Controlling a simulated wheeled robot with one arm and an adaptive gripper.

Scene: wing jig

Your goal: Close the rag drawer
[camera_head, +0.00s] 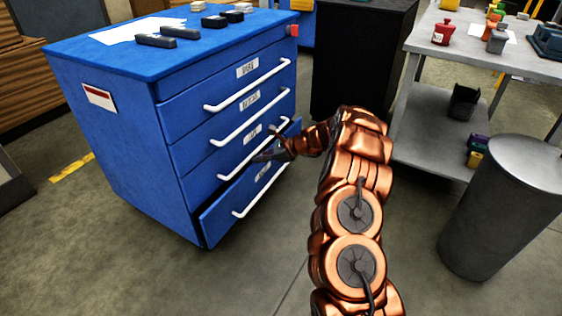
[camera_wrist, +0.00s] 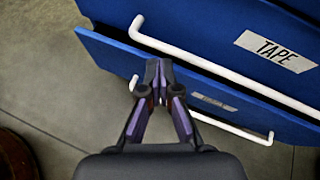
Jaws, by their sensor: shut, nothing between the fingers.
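The blue cabinet (camera_head: 125,140) has a column of drawers with white bar handles. Its bottom drawer (camera_head: 215,221) stands out a little from the cabinet body in the head view, so it is partly open. Its label is too small to read. The drawer above it carries a TAPE label (camera_wrist: 277,51) in the wrist view. My gripper (camera_head: 262,156) is shut and empty, in front of the lower drawers. In the wrist view its fingertips (camera_wrist: 158,70) overlap the bottom drawer's front (camera_wrist: 115,58), near the left end of its handle (camera_wrist: 232,128). I cannot tell whether they touch.
Dark blocks and white paper (camera_head: 125,32) lie on the cabinet top. A black cabinet (camera_head: 355,60) stands behind. A grey shelf table (camera_head: 430,145) and a grey cylindrical bin (camera_head: 500,210) stand at right. The floor before the drawers is clear apart from my arm.

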